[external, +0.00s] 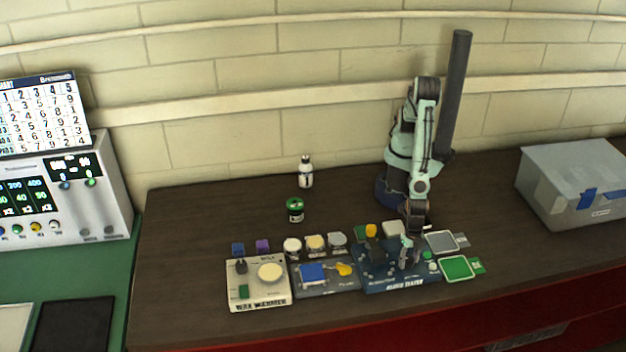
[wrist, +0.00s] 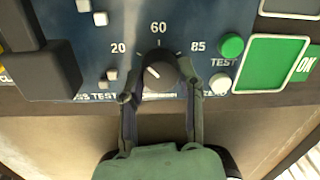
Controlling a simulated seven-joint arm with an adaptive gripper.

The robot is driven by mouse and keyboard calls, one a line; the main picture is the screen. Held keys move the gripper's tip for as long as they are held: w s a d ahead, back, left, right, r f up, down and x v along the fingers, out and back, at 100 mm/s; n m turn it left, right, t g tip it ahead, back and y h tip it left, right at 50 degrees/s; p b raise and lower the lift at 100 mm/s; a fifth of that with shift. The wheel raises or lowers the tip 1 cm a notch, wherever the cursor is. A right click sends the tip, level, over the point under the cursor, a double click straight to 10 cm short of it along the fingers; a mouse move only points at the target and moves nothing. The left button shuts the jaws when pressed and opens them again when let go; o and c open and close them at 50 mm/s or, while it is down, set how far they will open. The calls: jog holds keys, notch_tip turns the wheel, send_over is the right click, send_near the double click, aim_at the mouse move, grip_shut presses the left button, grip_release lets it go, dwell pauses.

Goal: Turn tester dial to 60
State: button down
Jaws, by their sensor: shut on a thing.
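The blue tester panel (external: 372,286) lies on the bench below my gripper (external: 408,243). In the wrist view its black dial (wrist: 158,70) sits below the printed 60, with 20 to the left and 85 to the right. The short white pointer line on the dial slants toward the upper left, between 20 and 60. My gripper (wrist: 160,88) is shut on the dial, with one finger on each side. The fingers cover part of the print below the dial. In the external view my arm hides the dial.
A green button (wrist: 231,46) and a white button (wrist: 220,84) are close right of the dial. A green pad (wrist: 271,63) lies further right. A black block (wrist: 62,70) stands at the left. The wax warmer (external: 258,284) is left on the bench; a grey box (external: 572,182) stands right.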

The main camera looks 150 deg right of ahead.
jog(key=m, duration=0.4)
jog(key=shift+d+m, duration=0.1)
jog(key=shift+m, duration=2)
jog(key=c, duration=0.7)
grip_release()
notch_tip(320, 180, up, 12)
jog(key=shift+d, duration=0.3)
